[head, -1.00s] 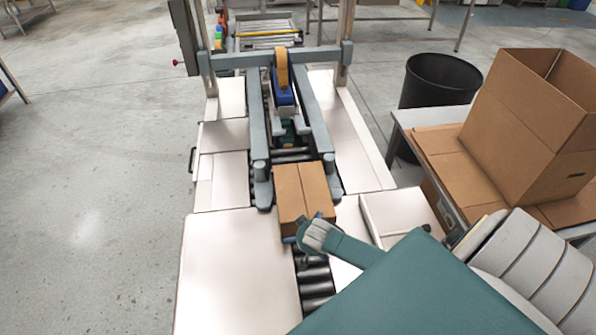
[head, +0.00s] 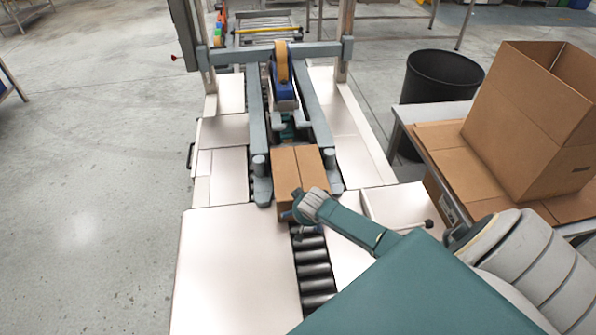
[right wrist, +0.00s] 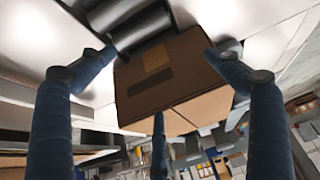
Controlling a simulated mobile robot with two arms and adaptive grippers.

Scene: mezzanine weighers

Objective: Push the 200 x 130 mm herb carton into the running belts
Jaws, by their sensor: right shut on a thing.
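The brown herb carton (head: 297,168) lies on the roller track (head: 314,280) in the head view, its far part between the near ends of the left side belt (head: 257,125) and right side belt (head: 318,118). My right gripper (head: 297,212) is at the carton's near end. In the right wrist view the carton (right wrist: 165,80) fills the space between the blue fingers, one on each side, with a third finger below. The gripper is shut on it. Whether the belts touch the carton's sides is hard to tell. My left gripper is out of view.
A tape head with a tan roll (head: 281,62) stands over the track beyond the carton. White side tables (head: 235,260) flank the rollers. At right are a black bin (head: 440,78) and a large open box (head: 530,120) on a bench.

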